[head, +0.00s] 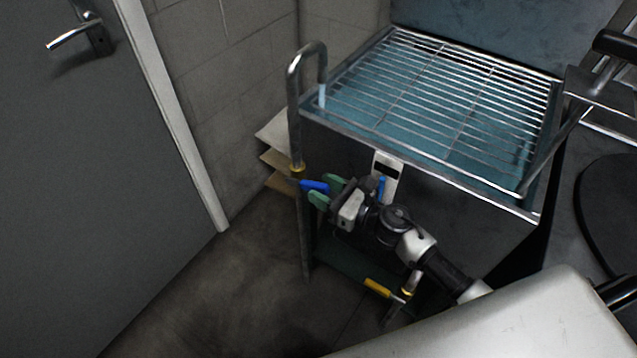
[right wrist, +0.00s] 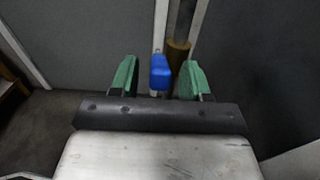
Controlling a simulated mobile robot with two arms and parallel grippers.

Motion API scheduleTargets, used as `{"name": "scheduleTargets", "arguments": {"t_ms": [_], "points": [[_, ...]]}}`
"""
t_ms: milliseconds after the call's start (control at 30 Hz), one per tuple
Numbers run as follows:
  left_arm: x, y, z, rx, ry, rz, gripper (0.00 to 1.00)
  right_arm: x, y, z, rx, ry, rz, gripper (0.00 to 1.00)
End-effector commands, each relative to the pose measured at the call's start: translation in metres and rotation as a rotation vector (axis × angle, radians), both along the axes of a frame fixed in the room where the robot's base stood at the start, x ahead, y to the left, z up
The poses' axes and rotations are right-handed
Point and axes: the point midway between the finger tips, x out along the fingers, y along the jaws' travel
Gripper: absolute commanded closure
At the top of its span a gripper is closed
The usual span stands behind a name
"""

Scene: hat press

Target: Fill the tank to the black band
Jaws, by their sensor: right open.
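The tank (head: 340,128) is a dark metal box with bluish water under a wire rack. A bent pipe (head: 293,110) hooks over its left rim, and a pale stream (head: 322,96) shows below the spout. A blue valve handle (head: 314,187) sits by the pipe's brass fitting (head: 296,169). My right gripper (head: 326,191) is open, its green pads either side of the blue handle, which shows between them in the right wrist view (right wrist: 159,72). The white gauge plate (head: 387,177) on the tank front has a black band (head: 388,167); its blue column (head: 382,186) appears lower, partly hidden by my gripper.
A yellow handle (head: 377,287) sits on a lower pipe under the tank. A grey door (head: 80,180) stands at left. Flat boards (head: 275,145) lean behind the pipe. A black round thing (head: 612,205) is at the right. The floor at left is clear.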

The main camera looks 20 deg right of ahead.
Motion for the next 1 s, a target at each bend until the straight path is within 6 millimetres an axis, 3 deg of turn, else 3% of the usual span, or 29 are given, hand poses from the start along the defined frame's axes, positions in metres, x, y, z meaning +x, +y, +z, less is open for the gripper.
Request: {"name": "scheduleTargets", "arguments": {"t_ms": [167, 467, 767, 1000], "points": [[-0.0063, 0.0011, -0.0013, 0.001, 0.003, -0.001, 0.51, 0.0115, 0.0091, 0.0001, 0.001, 0.001, -0.001, 0.53], [-0.0071, 0.0012, -0.0018, 0.001, 0.003, -0.001, 0.51, 0.0131, 0.0106, -0.0002, 0.001, 0.001, 0.000, 0.53], [-0.0073, 0.0013, -0.0018, 0.001, 0.004, -0.001, 0.51, 0.0128, 0.0105, -0.0002, 0.001, 0.001, 0.000, 0.99], [-0.0076, 0.0013, -0.0026, 0.001, 0.005, -0.001, 0.51, 0.0127, 0.0104, -0.0007, 0.002, 0.000, 0.000, 1.00]]}}
